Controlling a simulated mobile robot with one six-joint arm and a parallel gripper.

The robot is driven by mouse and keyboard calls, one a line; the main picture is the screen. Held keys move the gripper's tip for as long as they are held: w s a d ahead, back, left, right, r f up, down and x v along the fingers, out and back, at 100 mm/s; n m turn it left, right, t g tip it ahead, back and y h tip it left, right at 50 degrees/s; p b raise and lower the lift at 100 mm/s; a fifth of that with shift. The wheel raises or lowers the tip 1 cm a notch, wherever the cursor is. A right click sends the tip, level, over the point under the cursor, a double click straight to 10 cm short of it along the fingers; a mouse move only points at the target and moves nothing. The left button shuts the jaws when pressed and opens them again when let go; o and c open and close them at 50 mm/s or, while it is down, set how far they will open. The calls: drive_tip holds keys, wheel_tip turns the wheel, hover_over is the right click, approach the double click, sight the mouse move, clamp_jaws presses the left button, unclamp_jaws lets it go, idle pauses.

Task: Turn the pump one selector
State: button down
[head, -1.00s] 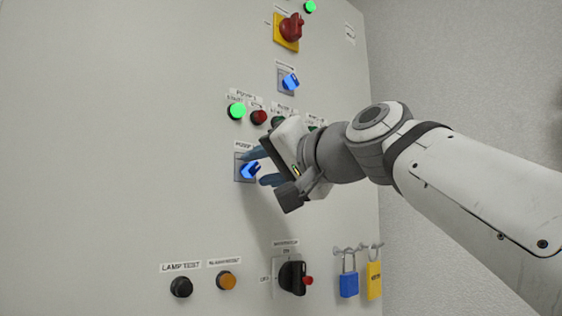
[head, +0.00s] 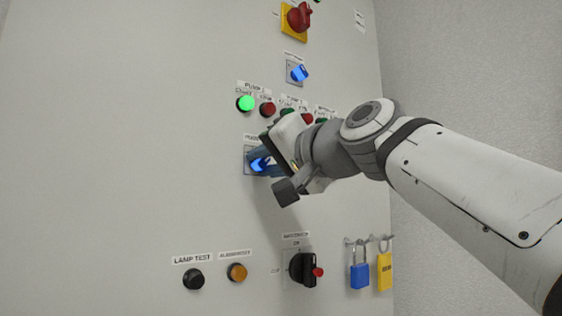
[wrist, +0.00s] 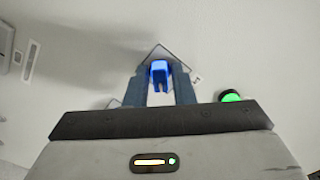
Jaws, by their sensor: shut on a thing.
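The pump one selector (head: 259,164) is a lit blue knob on a grey square plate on the panel, below the pump one buttons. Its label is partly hidden by my gripper. My gripper (head: 264,163) is at the knob, with its fingers closed around it from both sides. In the wrist view the blue knob (wrist: 160,71) sits between the two blue-grey fingertips (wrist: 160,82). The square plate looks like a diamond behind it. The exact angle of the knob is hard to tell.
A lit green button (head: 245,103) and a red button (head: 267,109) are above the selector. Another blue selector (head: 299,73) and a red rotary switch (head: 299,18) sit higher. Below are a black button (head: 193,279), an amber button (head: 237,272), a black switch (head: 301,269) and padlocks (head: 360,275).

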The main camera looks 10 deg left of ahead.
drive_tip(key=shift+f+n+b, duration=0.25)
drive_tip(key=shift+n+b, duration=1.15)
drive_tip(key=shift+n, duration=0.3)
drive_tip(key=n+b, duration=0.2)
drive_tip(key=n, duration=0.3)
drive_tip(key=shift+r, duration=0.1)
drive_tip(key=shift+n, duration=0.3)
drive_tip(key=c, duration=1.6)
unclamp_jaws()
drive_tip(key=shift+o, duration=0.8)
drive_tip(key=shift+s+d+r, duration=0.1)
drive_tip(key=shift+d, duration=0.1)
